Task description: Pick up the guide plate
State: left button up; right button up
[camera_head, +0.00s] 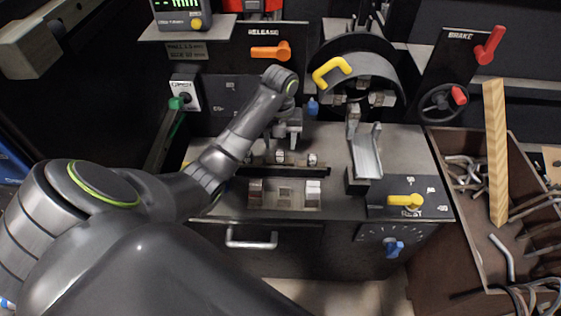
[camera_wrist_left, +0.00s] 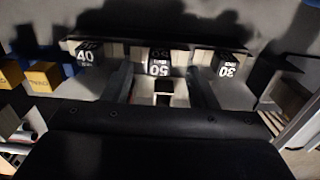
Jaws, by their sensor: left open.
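Several small numbered plates stand in a row on a rack (camera_head: 240,171) on the grey machine bench; I take these as the guide plates. In the left wrist view they are dark blocks marked 40 (camera_wrist_left: 87,57), 50 (camera_wrist_left: 159,62) and 30 (camera_wrist_left: 228,66). My left gripper (camera_head: 288,137) points down over the rack and hides part of the row. In the left wrist view its open fingers (camera_wrist_left: 162,85) lie to either side of the 50 plate's line, with no plate visibly gripped. Whether they touch anything cannot be told. My right gripper is not in view.
A metal channel (camera_head: 367,152) stands right of the rack, below a round housing with a yellow handle (camera_head: 332,71). A low block holder (camera_head: 285,193) lies in front. A yellow lever (camera_head: 406,202) is at the front right. A brown crate (camera_head: 437,165) holds bent rods.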

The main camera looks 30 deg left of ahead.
aim_at(280, 152)
pick_arm(q)
jog(key=f, duration=0.4)
jog(key=shift+s+d+f+b, duration=0.15)
jog(key=shift+s+f+b, duration=0.1)
jog(key=shift+s+b, duration=0.1)
jog(key=shift+w+f, duration=0.1)
jog(key=shift+f, duration=0.05)
jog(key=shift+c, duration=2.6)
grip_shut()
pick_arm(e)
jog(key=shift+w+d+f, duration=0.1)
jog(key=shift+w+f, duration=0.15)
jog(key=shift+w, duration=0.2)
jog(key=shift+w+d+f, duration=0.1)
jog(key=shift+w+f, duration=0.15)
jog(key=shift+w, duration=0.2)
